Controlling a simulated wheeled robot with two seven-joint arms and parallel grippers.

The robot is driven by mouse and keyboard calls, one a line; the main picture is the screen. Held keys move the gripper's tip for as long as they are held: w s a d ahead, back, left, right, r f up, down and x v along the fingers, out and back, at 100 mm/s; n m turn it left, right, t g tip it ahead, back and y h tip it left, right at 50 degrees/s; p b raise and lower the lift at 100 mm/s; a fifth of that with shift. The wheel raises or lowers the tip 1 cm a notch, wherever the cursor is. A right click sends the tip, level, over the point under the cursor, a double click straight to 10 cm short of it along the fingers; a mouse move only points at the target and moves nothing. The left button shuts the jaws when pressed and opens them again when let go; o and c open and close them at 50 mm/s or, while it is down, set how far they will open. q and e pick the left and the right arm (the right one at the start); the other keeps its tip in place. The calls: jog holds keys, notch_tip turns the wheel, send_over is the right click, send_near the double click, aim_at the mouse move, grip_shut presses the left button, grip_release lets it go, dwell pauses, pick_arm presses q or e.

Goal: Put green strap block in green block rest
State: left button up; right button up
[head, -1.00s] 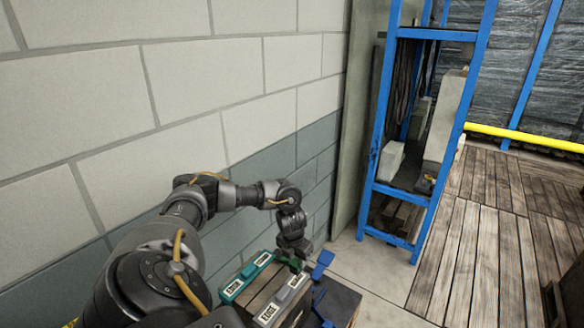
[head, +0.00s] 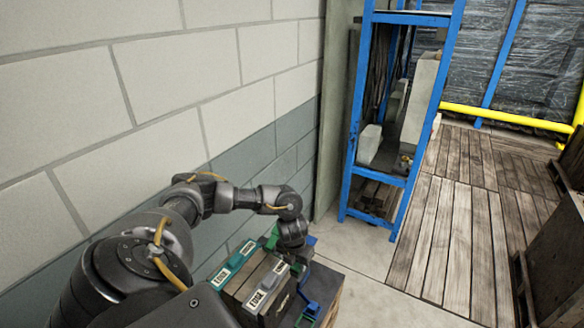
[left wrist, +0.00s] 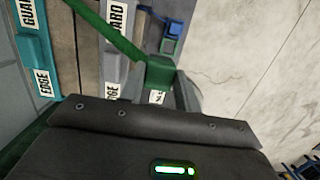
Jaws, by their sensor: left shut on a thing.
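The green strap block (left wrist: 160,72) shows in the left wrist view just beyond my dark gripper body, with a green strap running from it to the upper left. In the head view, green (head: 272,238) shows left of the gripper. I cannot clearly make out the green block rest; a small green part (left wrist: 169,46) beside a blue one in the left wrist view may belong to it. My right gripper is out of view.
A teal edge guard (head: 233,261) and a grey edge guard (head: 266,285) lie on a crate left of the gripper. Blue parts (head: 318,291) are to its right. A block wall rises at left; a blue rack (head: 351,150) stands behind.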

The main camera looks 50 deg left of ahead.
pick_arm(q)
jog(key=shift+d+p, duration=1.1)
jog(key=shift+d, duration=1.55)
notch_tip(320, 180, down, 27)
jog(key=b, duration=1.6)
jog(key=w+d+r+m+h, duration=0.1)
jog(key=w+d+r+m, duration=0.3)
jog(key=d+r+m, duration=0.45)
jog(key=w+d+r+m+h, duration=0.1)
jog(key=w+d+r+m, duration=0.4)
jog(key=d+r, duration=0.55)
jog(key=s+a+r+m+g, duration=0.1)
jog(key=s+r+m, duration=0.4)
jog(key=r+m, duration=0.3)
jog(key=s+a+r+m+g, duration=0.1)
jog(key=s+r+m+g, duration=0.1)
jog(key=s+r+m, duration=0.3)
notch_tip(320, 180, up, 5)
jog(key=m, duration=0.3)
jog(key=shift+s+r, duration=0.15)
jog(key=shift+s, duration=0.05)
